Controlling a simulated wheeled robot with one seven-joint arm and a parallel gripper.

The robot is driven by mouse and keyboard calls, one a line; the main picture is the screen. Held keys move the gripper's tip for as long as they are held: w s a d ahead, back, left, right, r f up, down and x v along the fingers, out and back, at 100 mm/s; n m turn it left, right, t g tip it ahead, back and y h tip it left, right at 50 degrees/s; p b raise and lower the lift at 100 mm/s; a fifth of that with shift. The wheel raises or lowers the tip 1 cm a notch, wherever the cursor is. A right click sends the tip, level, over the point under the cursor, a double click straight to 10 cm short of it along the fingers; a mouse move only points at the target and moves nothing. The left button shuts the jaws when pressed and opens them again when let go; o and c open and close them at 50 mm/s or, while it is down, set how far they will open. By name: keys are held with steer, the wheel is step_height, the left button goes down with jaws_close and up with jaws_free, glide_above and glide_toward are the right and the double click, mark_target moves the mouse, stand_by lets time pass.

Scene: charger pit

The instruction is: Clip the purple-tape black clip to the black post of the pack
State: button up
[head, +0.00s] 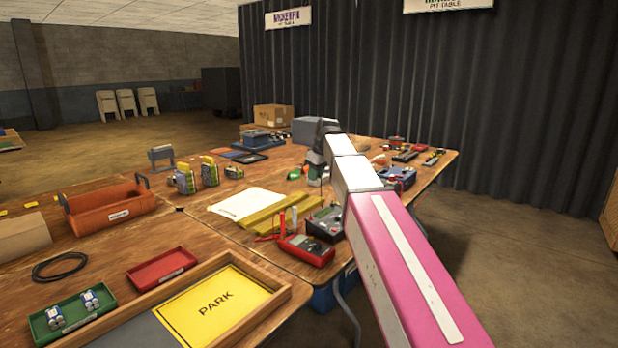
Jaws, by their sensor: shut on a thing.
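My pink and white arm reaches from the lower right over the table. My gripper (322,148) is the dark part at its far end, above the back part of the table. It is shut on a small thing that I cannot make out. The purple-tape black clip cannot be told apart in this view. A blue pack-like box with a dark top (398,177) stands to the right of my gripper, partly behind my arm. I cannot make out a black post on it, or whether the held thing touches anything.
A red multimeter (306,249) and a black box (325,222) lie near the table's front edge, beside my arm. Yellow bars (272,213) and a white sheet (246,204) lie left of them.

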steer(key=w+d, duration=1)
steer(key=d, duration=0.1)
steer(key=shift+s+d+x, duration=0.15)
steer(key=shift+d+x, duration=0.05)
steer(key=shift+x, duration=0.95)
steer(key=shift+s+d+x, duration=0.1)
steer(key=shift+d+x, duration=0.1)
steer(key=shift+x, duration=0.95)
steer(key=shift+f, duration=0.35)
steer(key=shift+f, duration=3.3)
steer(key=shift+f, duration=0.2)
steer(key=o, duration=0.8)
